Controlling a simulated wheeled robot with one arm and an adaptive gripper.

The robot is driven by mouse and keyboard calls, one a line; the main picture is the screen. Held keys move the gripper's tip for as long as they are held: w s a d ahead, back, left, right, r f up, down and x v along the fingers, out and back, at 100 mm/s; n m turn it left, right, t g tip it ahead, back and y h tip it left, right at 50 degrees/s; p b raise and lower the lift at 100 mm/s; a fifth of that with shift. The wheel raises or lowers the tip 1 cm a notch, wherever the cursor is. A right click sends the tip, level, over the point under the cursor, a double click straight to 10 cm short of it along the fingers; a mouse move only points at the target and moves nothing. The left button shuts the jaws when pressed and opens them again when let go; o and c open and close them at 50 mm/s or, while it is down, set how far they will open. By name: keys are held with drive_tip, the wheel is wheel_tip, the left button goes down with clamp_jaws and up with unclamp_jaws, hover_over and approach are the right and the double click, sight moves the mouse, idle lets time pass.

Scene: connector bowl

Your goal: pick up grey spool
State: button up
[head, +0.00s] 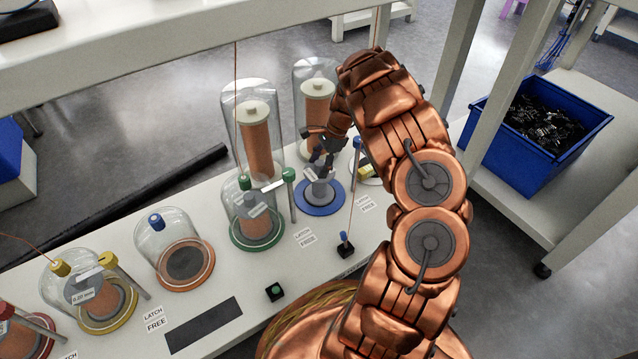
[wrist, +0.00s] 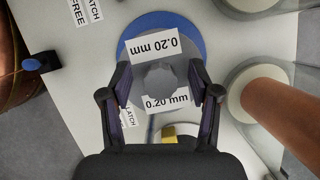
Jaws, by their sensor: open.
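The grey spool (head: 320,191) stands upright on a round blue base (head: 318,208) on the white bench. In the wrist view, the grey spool (wrist: 160,78) shows from above, with a faceted grey knob in its middle and white "0.20 mm" labels. The blue base (wrist: 140,25) shows around its far side. My gripper (head: 324,162) is just above the spool. In the wrist view, the fingers of my gripper (wrist: 161,98) are apart, one on each side of the knob. Nothing is held. The fingers hide part of the spool's near side.
A tall glass dome (head: 252,100) over a copper-coloured spool stands behind left, another dome (head: 314,72) behind. A green-ringed dome (head: 256,243) is close at left. Posts stand nearby, including a green-topped one (head: 290,190) and a blue-topped one (head: 357,150). A blue crate (head: 524,150) is at right.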

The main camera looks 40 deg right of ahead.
drive_tip(key=shift+c, duration=0.4)
clamp_jaws()
